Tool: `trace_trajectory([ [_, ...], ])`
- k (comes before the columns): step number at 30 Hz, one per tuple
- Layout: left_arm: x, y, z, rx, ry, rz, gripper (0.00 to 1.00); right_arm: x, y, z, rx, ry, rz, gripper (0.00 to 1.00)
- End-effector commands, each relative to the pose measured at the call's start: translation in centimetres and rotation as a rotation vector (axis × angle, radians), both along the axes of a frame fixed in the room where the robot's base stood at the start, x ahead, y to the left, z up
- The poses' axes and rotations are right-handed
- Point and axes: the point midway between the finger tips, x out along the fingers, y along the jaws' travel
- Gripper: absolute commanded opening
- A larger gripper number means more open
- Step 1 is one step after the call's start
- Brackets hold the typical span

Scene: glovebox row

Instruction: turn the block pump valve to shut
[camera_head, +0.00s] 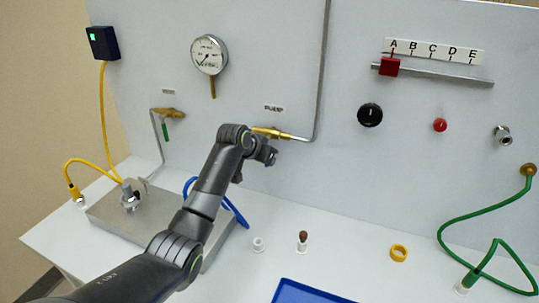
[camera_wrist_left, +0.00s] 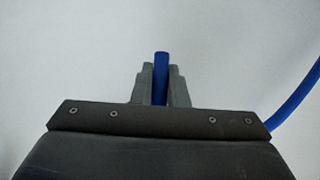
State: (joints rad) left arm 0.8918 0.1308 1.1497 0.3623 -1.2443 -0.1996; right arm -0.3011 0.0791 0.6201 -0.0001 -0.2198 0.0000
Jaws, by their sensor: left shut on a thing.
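The pump valve (camera_head: 268,132) is a brass fitting on the upright panel, under a label that reads PUMP, with a grey pipe running up from its right side. My left gripper (camera_head: 270,157) is just below the valve, partly hidden by its own wrist. In the left wrist view my left gripper (camera_wrist_left: 160,88) is shut on a blue handle (camera_wrist_left: 161,62), whose end sticks out beyond the fingertips. The handle's turn angle against the valve body cannot be told, as the arm hides it in the head view. My right gripper is not in view.
A second brass valve (camera_head: 170,113) with a green handle is to the left, below a round gauge (camera_head: 209,55). A blue hose (camera_head: 232,209) rises behind my arm from the metal block (camera_head: 108,212). A blue tray (camera_head: 300,293) is at the front.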

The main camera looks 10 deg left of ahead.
Motion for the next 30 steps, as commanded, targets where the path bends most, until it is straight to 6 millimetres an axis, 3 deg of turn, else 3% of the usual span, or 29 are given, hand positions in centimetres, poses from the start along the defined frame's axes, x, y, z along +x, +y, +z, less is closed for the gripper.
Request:
trace_trajectory([
  [16,0.04,0.21,-0.07,0.03,-0.006,0.0,0.0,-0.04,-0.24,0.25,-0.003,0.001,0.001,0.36],
  [17,0.04,0.22,-0.07,0.03,-0.006,0.0,0.15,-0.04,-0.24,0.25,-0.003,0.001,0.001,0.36],
  [21,0.04,0.21,-0.06,0.029,-0.006,0.001,0.33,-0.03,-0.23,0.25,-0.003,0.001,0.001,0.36],
  [30,0.02,0.18,-0.01,0.027,-0.006,0.001,0.35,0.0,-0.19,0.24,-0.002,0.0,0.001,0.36],
])
